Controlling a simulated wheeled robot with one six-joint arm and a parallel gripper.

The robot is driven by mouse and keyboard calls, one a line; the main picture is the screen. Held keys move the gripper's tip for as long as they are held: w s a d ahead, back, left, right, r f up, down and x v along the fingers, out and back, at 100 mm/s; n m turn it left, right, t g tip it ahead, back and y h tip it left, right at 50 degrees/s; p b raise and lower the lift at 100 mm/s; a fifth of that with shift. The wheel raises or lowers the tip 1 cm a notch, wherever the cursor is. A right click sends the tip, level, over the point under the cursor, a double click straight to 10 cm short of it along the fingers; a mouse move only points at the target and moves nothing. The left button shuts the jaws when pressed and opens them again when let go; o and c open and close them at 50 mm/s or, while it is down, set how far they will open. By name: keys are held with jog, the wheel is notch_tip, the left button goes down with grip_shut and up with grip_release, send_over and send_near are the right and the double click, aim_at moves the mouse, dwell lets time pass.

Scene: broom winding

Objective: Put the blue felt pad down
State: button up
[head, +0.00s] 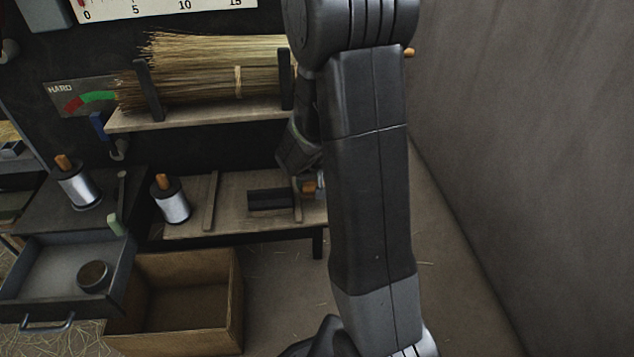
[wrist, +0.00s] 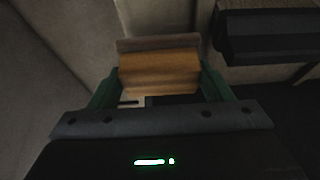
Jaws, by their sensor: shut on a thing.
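My gripper (wrist: 158,88) is shut on a wooden block (wrist: 160,72) with a duller grey-brown layer along its far edge. The block sits between the green fingers. No blue shows on it in the wrist view, so I cannot tell if it is the blue felt pad. In the head view my arm hides most of the gripper; a small orange-brown bit of the block (head: 308,187) shows at the right of the low bench (head: 235,185). I cannot tell whether the block touches the bench.
A dark block (head: 270,198) lies on the bench left of my gripper; it also shows in the wrist view (wrist: 265,35). A wire spool (head: 172,203) stands further left. Straw (head: 215,65) lies on the shelf above. An open drawer (head: 50,278) and a cardboard box (head: 225,315) are lower left.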

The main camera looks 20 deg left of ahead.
jog(key=shift+s+d+f, duration=0.1)
jog(key=shift+s+f, duration=0.05)
jog(key=shift+f, duration=0.55)
jog(key=shift+f, duration=0.1)
jog(key=shift+f+b, duration=0.35)
jog(key=shift+b, duration=0.25)
jog(key=shift+f, duration=0.2)
jog(key=o, duration=1.1)
jog(key=shift+r, duration=0.1)
jog(key=shift+c, duration=0.2)
jog(key=shift+r+p, duration=0.4)
jog(key=shift+r, duration=0.1)
jog(key=shift+s+r+p, duration=0.1)
jog(key=shift+r+p, duration=0.4)
jog(key=shift+r, duration=0.05)
jog(key=s+d+b, duration=0.3)
jog(key=s+d, duration=0.3)
jog(key=s, duration=0.4)
jog(key=shift+s+d+b, duration=0.25)
jog(key=shift+d+b, duration=0.05)
